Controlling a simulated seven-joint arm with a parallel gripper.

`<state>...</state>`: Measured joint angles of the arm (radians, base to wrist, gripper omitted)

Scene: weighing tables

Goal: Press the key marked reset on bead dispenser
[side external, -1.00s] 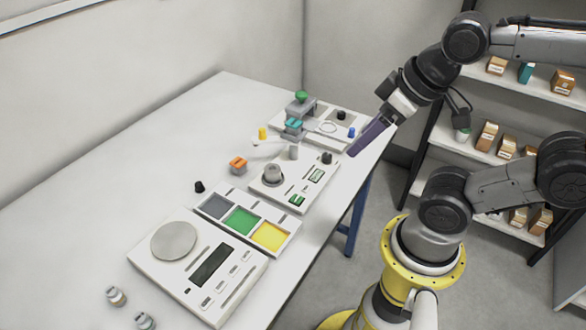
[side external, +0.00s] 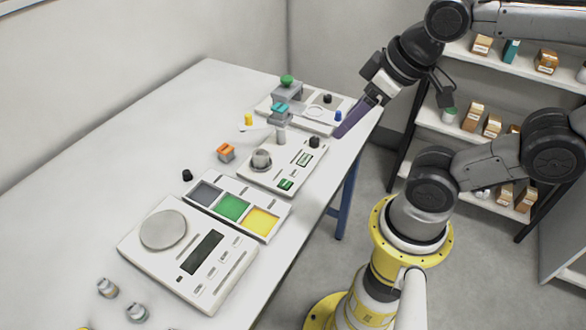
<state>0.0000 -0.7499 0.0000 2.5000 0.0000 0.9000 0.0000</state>
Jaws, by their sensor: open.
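A white device (side external: 247,179) with a grey dome-topped part, a small display and a green key (side external: 286,184) stands mid-table; it may be the bead dispenser, but its markings are too small to read. I cannot make out which key is marked reset. My gripper (side external: 352,122), with long purple fingers, is open and empty. It is up and to the right of that device in the picture, by the table's right edge and beside the far device, apart from the mid-table device. The gap between the fingers is hard to see from this angle.
A scale (side external: 160,258) stands at the near end, beside a tray (side external: 262,236) with grey, green and yellow compartments. A far device (side external: 345,101) carries knobs. Loose small parts include an orange block (side external: 226,152) and a black cap (side external: 187,175). The left table area is clear.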

